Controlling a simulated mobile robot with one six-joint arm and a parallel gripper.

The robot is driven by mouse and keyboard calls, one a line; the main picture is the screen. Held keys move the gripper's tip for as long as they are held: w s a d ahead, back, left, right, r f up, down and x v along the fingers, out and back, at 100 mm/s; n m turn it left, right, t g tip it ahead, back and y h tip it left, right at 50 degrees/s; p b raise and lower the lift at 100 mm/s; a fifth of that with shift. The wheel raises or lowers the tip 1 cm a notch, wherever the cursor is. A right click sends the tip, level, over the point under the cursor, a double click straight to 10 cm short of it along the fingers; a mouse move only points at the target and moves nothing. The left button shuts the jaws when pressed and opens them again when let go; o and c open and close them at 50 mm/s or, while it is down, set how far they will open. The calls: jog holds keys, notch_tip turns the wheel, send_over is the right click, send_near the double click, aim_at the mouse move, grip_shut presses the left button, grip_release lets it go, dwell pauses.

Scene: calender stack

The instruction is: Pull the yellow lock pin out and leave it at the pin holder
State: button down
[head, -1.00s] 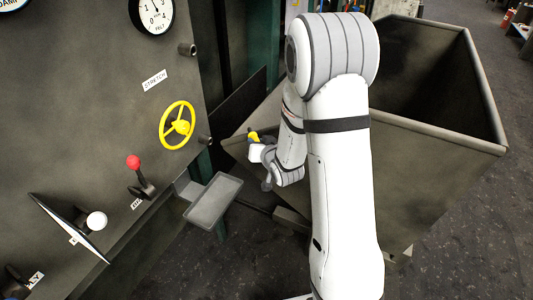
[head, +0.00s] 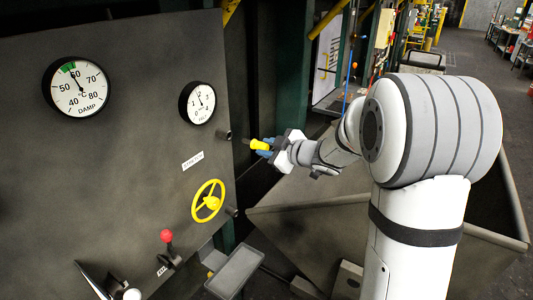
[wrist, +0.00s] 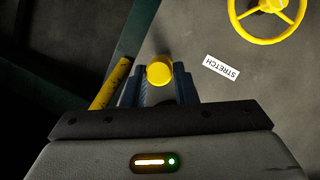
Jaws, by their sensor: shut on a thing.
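The yellow lock pin (head: 259,145) is in my gripper (head: 266,148), held in the air right of the grey panel. Its thin shaft points left toward a short round stub (head: 224,135) on the panel's right edge; a gap shows between shaft and stub. In the wrist view the pin's round yellow end (wrist: 159,73) sits between the blue-grey fingers of my gripper (wrist: 158,82), which are shut on it. A second stub (head: 232,211) is beside the yellow handwheel. I cannot tell which fixture is the pin holder.
The panel (head: 130,170) carries two dials, a STRETCH label (head: 193,161), the yellow handwheel (head: 208,202) and a red-knobbed lever (head: 167,238). An empty grey tray (head: 237,268) is below the wheel. A large open bin (head: 300,240) stands below my arm.

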aim_at(260, 144)
dwell(0.3)
jog(key=shift+w+a, duration=0.6)
jog(key=shift+a, duration=0.2)
jog(key=shift+w+a, duration=0.6)
jog(key=shift+a, duration=0.15)
jog(key=c, duration=1.8)
grip_release()
grip_shut()
jog(key=shift+p, duration=0.3)
